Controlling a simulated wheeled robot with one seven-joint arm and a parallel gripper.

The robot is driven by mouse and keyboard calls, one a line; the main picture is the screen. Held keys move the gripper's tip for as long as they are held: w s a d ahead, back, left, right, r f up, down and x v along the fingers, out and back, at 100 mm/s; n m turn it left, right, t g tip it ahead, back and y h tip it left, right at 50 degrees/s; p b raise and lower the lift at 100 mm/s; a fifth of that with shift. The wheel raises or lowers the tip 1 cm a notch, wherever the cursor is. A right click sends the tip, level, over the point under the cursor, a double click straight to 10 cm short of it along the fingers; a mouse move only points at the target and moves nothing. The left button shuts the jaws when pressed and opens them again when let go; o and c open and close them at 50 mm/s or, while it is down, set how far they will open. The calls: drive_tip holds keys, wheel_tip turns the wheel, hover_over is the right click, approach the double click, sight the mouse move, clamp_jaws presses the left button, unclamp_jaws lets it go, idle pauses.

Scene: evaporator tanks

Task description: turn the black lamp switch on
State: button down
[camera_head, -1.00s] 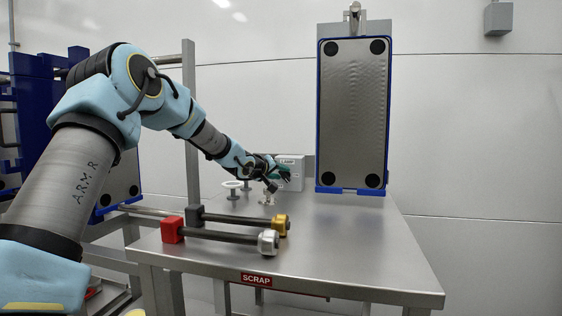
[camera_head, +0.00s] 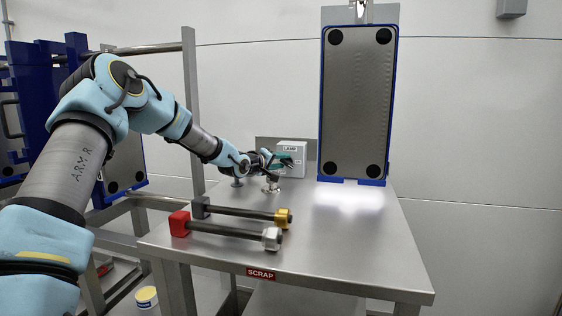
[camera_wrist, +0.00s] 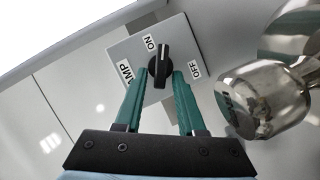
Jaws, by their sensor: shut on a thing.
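The black lamp switch (camera_wrist: 159,66) is a rotary knob on a light grey box (camera_wrist: 120,50) labelled LAMP, ON and OFF. In the wrist view its white mark points up, close to the ON label (camera_wrist: 151,42) and turned away from the OFF label (camera_wrist: 195,70). My gripper (camera_wrist: 160,76) has its green fingers on either side of the knob, shut on it. In the head view the box (camera_head: 298,148) stands at the back of the table, and my gripper (camera_head: 287,161) covers much of its front. A bright glow (camera_head: 347,196) lies on the table below the upright plate.
The steel table (camera_head: 345,245) holds two bars with a gold and a silver end (camera_head: 271,238) in front of my arm. A blue-framed plate (camera_head: 357,105) stands upright at the back right. A shiny metal fitting (camera_wrist: 262,95) is close right of my gripper. The table's right front is clear.

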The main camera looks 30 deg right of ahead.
drive_tip(key=c, duration=0.8)
unclamp_jaws()
drive_tip(key=shift+f, duration=0.1)
drive_tip(key=shift+c, duration=0.2)
drive_tip(key=shift+a, duration=0.1)
drive_tip(key=v, duration=1)
drive_tip(key=shift+s+a, duration=0.2)
drive_tip(key=shift+a, duration=0.05)
